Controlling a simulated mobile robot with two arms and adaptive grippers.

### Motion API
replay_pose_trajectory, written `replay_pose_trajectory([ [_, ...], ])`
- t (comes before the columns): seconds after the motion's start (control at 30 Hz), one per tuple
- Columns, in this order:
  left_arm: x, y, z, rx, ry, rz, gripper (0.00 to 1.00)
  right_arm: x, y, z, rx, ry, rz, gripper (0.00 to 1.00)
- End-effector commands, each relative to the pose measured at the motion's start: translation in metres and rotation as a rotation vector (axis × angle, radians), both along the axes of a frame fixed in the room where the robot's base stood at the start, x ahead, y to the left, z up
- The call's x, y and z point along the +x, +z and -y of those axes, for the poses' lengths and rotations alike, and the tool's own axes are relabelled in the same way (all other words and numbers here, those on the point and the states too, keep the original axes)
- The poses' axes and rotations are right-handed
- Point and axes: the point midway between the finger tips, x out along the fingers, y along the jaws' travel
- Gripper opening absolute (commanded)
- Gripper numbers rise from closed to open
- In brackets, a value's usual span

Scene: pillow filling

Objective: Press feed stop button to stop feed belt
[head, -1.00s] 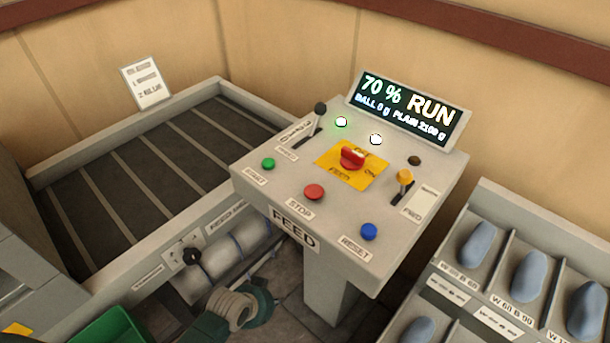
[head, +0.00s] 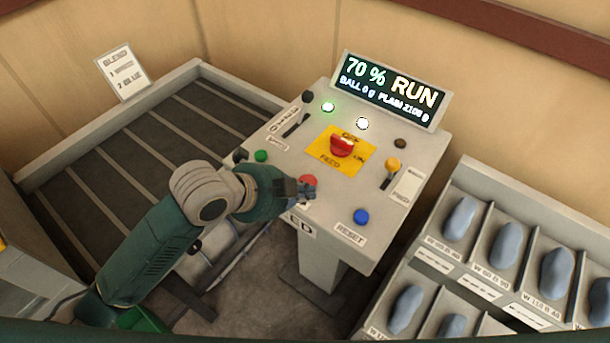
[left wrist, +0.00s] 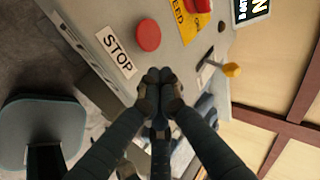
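The red round stop button (head: 308,180) sits on the front part of the grey feed control panel (head: 410,150). In the left wrist view the button (left wrist: 148,36) shows in full beside its STOP label (left wrist: 116,51). My left gripper (head: 304,192) is at the front edge of the panel and partly covers the button in the head view. In the left wrist view its fingertips (left wrist: 158,76) are together and empty, just off the button; I cannot tell their height above the panel. The display (head: 392,90) reads 70 % RUN. My right gripper is not in view.
A green button (head: 261,156), a blue reset button (head: 361,216), a large red knob on a yellow plate (head: 342,147) and a yellow-tipped lever (head: 393,164) share the panel. The feed belt (head: 120,155) is at left. Bins with blue-grey pillows (head: 508,245) stand at right.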

Motion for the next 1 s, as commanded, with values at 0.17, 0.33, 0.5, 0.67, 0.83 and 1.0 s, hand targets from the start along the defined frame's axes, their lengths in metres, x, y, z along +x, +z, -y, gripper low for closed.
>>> replay_pose_trajectory([
  [0.17, 0.026, 0.037, 0.011, 0.191, -0.365, 0.26, 0.0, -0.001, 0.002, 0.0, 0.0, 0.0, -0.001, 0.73],
  [0.33, 0.044, 0.063, 0.009, 0.349, -0.63, 0.454, 0.0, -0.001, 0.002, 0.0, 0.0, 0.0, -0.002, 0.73],
  [0.5, 0.056, 0.079, 0.001, 0.449, -0.784, 0.567, 0.0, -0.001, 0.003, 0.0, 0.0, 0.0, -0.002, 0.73],
  [0.67, 0.06, 0.086, -0.001, 0.485, -0.84, 0.61, 0.0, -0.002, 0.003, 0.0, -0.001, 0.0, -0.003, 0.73],
  [0.83, 0.06, 0.086, -0.001, 0.488, -0.847, 0.615, 0.0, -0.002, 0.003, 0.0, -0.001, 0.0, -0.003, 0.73],
  [1.0, 0.06, 0.086, -0.001, 0.487, -0.846, 0.615, 0.0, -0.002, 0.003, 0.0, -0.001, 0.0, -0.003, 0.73],
])
